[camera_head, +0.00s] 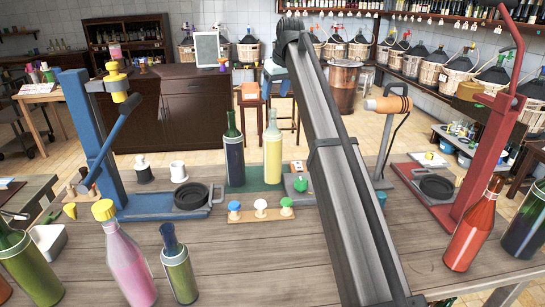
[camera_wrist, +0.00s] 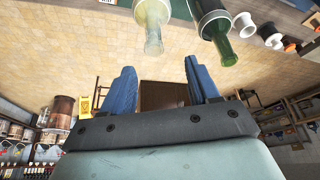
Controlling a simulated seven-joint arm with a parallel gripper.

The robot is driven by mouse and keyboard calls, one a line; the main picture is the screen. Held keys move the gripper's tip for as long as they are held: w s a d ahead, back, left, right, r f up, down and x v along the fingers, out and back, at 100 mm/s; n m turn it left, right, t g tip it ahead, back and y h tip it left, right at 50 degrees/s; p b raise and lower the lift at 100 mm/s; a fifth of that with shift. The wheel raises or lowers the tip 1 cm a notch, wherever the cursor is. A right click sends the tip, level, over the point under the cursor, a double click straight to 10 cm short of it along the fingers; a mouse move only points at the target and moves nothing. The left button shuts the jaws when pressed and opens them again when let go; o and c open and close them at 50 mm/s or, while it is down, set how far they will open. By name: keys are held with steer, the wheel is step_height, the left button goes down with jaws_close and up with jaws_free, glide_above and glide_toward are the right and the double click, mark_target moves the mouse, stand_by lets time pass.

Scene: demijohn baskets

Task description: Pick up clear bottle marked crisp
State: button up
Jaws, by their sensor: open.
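A clear-necked bottle (camera_head: 272,151) with a pale yellow body stands upright on a green mat (camera_head: 254,186) at the back of the bench. A dark green bottle (camera_head: 233,150) with a dark blue-grey label stands just left of it. I cannot read any marking on either. The wrist view, which looks upside down, shows a clear bottle (camera_wrist: 153,26) and a green bottle (camera_wrist: 213,20) at its top edge. My gripper (camera_wrist: 161,84) is open and empty, its two blue fingers apart, with the clear bottle beyond the gap and not between them.
A blue corking stand (camera_head: 97,140) is at left and a red one (camera_head: 491,120) at right. A board with coloured stoppers (camera_head: 261,213) lies before the mat. A pink bottle (camera_head: 127,260) and a red bottle (camera_head: 473,228) stand nearer the front.

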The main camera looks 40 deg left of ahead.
mark_target(272, 114)
steer(key=x, duration=0.5)
steer(key=shift+w+f, duration=0.1)
steer(key=shift+f, duration=0.2)
steer(key=shift+w+d+x, duration=0.1)
steer(key=shift+w+x, duration=0.05)
steer(key=shift+x, duration=1.15)
steer(key=shift+w+d+x, duration=0.1)
steer(key=shift+w+x, duration=0.05)
steer(key=shift+x, duration=1.1)
jaws_close()
